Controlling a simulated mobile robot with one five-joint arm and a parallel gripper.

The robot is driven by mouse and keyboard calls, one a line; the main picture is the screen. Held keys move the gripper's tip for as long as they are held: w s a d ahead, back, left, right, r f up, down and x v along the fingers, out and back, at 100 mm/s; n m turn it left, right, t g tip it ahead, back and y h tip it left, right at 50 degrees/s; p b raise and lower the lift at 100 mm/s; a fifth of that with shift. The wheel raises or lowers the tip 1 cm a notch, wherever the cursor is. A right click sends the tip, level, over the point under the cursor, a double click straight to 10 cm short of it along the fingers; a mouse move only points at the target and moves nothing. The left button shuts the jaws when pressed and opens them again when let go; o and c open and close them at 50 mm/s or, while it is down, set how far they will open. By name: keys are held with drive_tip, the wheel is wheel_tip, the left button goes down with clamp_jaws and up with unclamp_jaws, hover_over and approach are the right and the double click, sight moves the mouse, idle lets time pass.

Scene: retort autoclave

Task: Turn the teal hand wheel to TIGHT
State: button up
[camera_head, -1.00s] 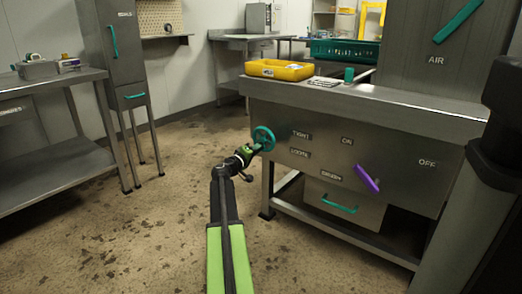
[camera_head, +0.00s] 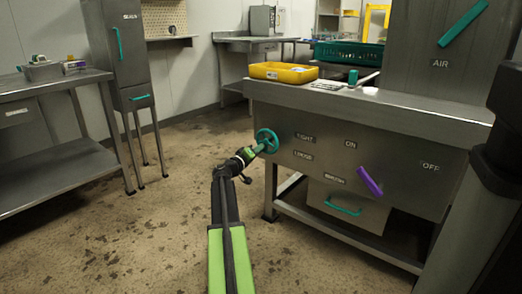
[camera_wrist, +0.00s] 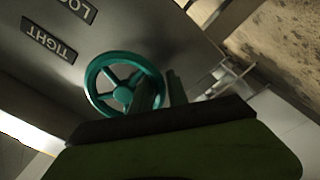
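The teal hand wheel (camera_head: 267,141) is on the left end of the steel front panel, left of the TIGHT label (camera_head: 304,138) and the label below it. In the wrist view the spoked wheel (camera_wrist: 123,87) is close in front of me, with the TIGHT label (camera_wrist: 49,40) upside down at upper left. My gripper (camera_head: 259,149) reaches the wheel's lower left side. In the wrist view my gripper's two fingers (camera_wrist: 163,92) stand apart at the rim's right side, one overlapping the wheel. A gap shows between them; contact with the rim is unclear.
A purple lever (camera_head: 370,181) and a drawer with a teal handle (camera_head: 343,208) are to the right. A yellow tray (camera_head: 284,72) lies on the counter above. A steel table (camera_head: 55,140) stands at left. The floor between is clear.

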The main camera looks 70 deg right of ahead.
drive_tip(key=shift+a, duration=0.35)
drive_tip(key=v, duration=0.8)
drive_tip(key=b+v, duration=0.1)
drive_tip(key=v, duration=0.7)
drive_tip(key=shift+w+a+f, duration=0.1)
drive_tip(key=shift+w+a, duration=0.2)
drive_tip(key=shift+a, duration=0.05)
